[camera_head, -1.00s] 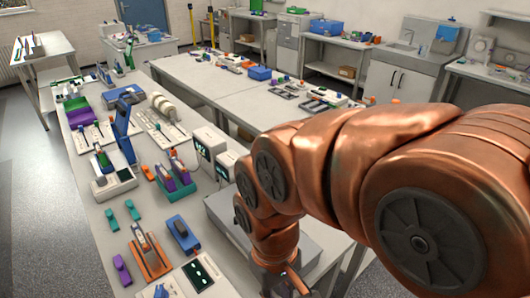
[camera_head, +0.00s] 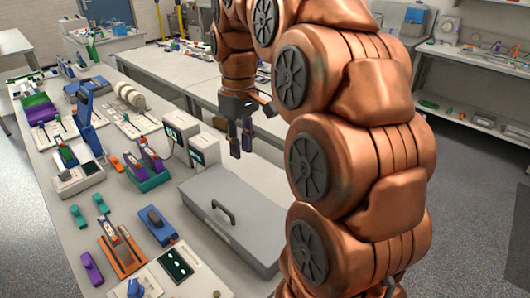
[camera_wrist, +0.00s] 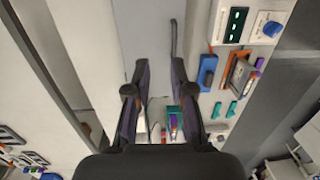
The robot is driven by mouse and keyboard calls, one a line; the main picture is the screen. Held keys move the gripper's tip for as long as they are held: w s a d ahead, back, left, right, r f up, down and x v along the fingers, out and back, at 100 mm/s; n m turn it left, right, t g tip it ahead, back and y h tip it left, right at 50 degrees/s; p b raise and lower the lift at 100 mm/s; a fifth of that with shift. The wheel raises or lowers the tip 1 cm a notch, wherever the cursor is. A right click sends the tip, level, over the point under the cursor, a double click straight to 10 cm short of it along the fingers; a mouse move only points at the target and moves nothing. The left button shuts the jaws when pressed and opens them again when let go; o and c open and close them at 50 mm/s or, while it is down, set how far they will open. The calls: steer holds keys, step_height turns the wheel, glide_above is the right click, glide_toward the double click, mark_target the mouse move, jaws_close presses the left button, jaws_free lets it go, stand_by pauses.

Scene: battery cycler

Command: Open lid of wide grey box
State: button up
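The wide grey box (camera_head: 205,192) sits on the near right part of the long table, with its flat lid down. A dark bar handle (camera_head: 223,212) stands on the lid towards the left. My gripper (camera_head: 241,140) is above and beyond the box's far right side, pointing down, with nothing held. In the wrist view my gripper (camera_wrist: 153,105) shows two dark fingers spread apart. The grey lid (camera_wrist: 148,45) lies beyond them, and the handle (camera_wrist: 173,40) appears as a thin dark strip ahead of the right finger.
Two white display devices (camera_head: 184,130) stand close behind the box. A blue tool (camera_head: 156,226), an orange holder (camera_head: 120,248) and a black panel (camera_head: 175,263) lie to its left. A second table (camera_head: 165,72) runs behind. Grey floor (camera_head: 480,220) is clear on the right.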

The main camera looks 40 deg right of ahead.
steer(key=w+d+b, duration=0.3)
steer(key=w+d, duration=0.2)
steer(key=d, duration=0.6)
step_height(320, 180, down, 8)
steer(key=p, duration=0.1)
steer(key=shift+a+t+p, duration=0.2)
steer(key=shift+t+p, duration=0.1)
steer(key=shift+p, duration=0.05)
steer(key=shift+r, duration=0.1)
jaws_close()
steer(key=shift+c, duration=1.9)
jaws_free()
steer(key=o, duration=0.4)
